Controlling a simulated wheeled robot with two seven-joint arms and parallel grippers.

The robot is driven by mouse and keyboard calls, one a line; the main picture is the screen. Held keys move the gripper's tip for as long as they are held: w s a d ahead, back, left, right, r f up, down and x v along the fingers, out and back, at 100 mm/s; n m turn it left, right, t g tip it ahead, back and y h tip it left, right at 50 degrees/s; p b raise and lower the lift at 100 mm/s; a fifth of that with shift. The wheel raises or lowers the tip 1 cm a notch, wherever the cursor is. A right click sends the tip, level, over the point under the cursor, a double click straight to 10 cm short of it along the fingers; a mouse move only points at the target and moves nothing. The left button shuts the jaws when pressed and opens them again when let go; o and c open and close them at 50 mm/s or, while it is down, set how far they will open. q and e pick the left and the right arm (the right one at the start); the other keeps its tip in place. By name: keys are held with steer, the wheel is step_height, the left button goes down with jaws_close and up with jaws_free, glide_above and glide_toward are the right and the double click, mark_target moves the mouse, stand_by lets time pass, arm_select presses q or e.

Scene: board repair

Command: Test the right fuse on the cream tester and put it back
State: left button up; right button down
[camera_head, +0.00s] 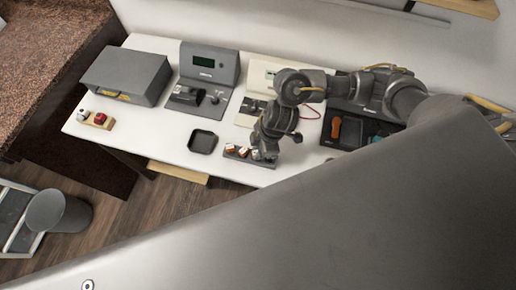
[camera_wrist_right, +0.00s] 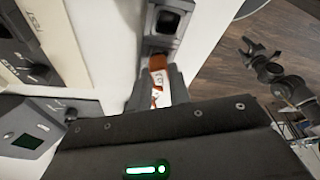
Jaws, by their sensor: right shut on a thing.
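The dark fuse holder (camera_head: 236,157) lies at the front edge of the white bench, with white and red fuses (camera_head: 230,149) in a row. My right gripper (camera_head: 262,153) is over its right end. In the wrist view my right gripper (camera_wrist_right: 158,90) is shut on a fuse (camera_wrist_right: 158,78) with a white label and orange ends. I cannot tell whether this fuse is seated or lifted. Beside it is a dark square opening (camera_wrist_right: 168,22). The cream tester (camera_head: 262,75) stands behind, partly hidden by my arm; its cream panel shows in the wrist view (camera_wrist_right: 45,30). My left gripper may be the small arm end (camera_wrist_right: 254,48).
A grey tester (camera_head: 209,62) and a grey box (camera_head: 125,76) stand at the back left. An empty black tray (camera_head: 202,141) lies left of the holder. A red button block (camera_head: 99,119) is far left.

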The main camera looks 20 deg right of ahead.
steer(key=shift+f, duration=0.45)
stand_by(0.4)
steer(key=c, duration=0.9)
jaws_free()
steer(key=shift+c, duration=0.2)
steer(key=shift+r, duration=0.15)
steer(key=shift+r+p, duration=1.4)
steer(key=shift+p, duration=0.6)
